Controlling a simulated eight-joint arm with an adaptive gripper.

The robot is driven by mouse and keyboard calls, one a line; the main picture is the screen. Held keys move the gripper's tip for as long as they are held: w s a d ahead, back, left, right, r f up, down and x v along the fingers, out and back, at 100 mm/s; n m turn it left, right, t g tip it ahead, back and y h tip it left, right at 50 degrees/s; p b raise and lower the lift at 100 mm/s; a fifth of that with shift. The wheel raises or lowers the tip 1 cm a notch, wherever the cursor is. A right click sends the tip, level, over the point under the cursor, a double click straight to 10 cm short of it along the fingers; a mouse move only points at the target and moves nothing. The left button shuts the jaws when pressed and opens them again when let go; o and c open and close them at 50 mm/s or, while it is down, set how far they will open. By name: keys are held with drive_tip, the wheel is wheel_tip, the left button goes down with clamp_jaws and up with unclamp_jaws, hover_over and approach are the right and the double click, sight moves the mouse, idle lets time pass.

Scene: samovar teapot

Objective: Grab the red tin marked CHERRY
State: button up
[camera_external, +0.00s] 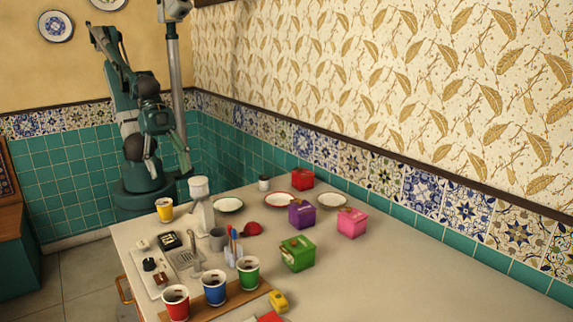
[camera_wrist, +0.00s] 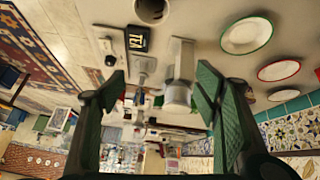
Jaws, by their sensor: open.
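A small red tin (camera_external: 303,180) stands at the far end of the counter, close to the tiled wall and behind the purple tin (camera_external: 301,214). No marking on it can be read from here. A pink tin (camera_external: 352,224) stands to its right and a green tin (camera_external: 297,253) nearer the camera. My gripper (camera_external: 184,166) hangs beside my arm beyond the counter's far left, well away from the red tin. In the wrist view my gripper (camera_wrist: 162,92) has its two fingers wide apart with nothing held between them. No tin is recognisable in that view.
Plates (camera_external: 277,200) lie around the red tin, with a white jar (camera_external: 264,183) to its left. A pale dispenser (camera_external: 201,203), a pen holder (camera_external: 232,250) and several cups (camera_external: 215,287) occupy the left side. The counter's right side (camera_external: 420,285) is clear.

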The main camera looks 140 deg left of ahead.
sight(299, 170)
drive_tip(key=w+a+f+n+t+h+p, duration=0.1)
drive_tip(key=w+a+n+p, duration=0.1)
drive_tip(key=w+a+n, duration=0.6)
drive_tip(key=w+a+f+n+p, duration=0.1)
drive_tip(key=a+n+p, duration=0.1)
drive_tip(key=a+n, duration=0.65)
drive_tip(key=w+a+f+n+t+h+p, duration=0.15)
drive_tip(key=w+a+n, duration=0.3)
drive_tip(key=a, duration=0.85)
drive_tip(key=s+a+f+n+t+p, duration=0.15)
drive_tip(key=a+n, duration=0.35)
drive_tip(key=a, duration=0.6)
drive_tip(key=s+a+f+n, duration=0.2)
drive_tip(key=s+a, duration=0.2)
drive_tip(key=s+a+f+n+t+y, duration=0.1)
drive_tip(key=s+a+f+n, duration=0.1)
drive_tip(key=s+a, duration=0.2)
drive_tip(key=s+a+f+n+t, duration=0.1)
drive_tip(key=s+a+f+n, duration=0.2)
drive_tip(key=s+a, duration=0.1)
drive_tip(key=shift+s+a+y+b, duration=0.25)
drive_tip(key=shift+s+a+b, duration=0.15)
drive_tip(key=shift+s, duration=0.35)
drive_tip(key=shift+s+a+f, duration=0.1)
drive_tip(key=shift+s+f, duration=0.1)
drive_tip(key=shift+s, duration=0.15)
drive_tip(key=shift+w, duration=0.1)
drive_tip(key=shift+b+x, duration=0.3)
drive_tip(key=shift+x, duration=0.9)
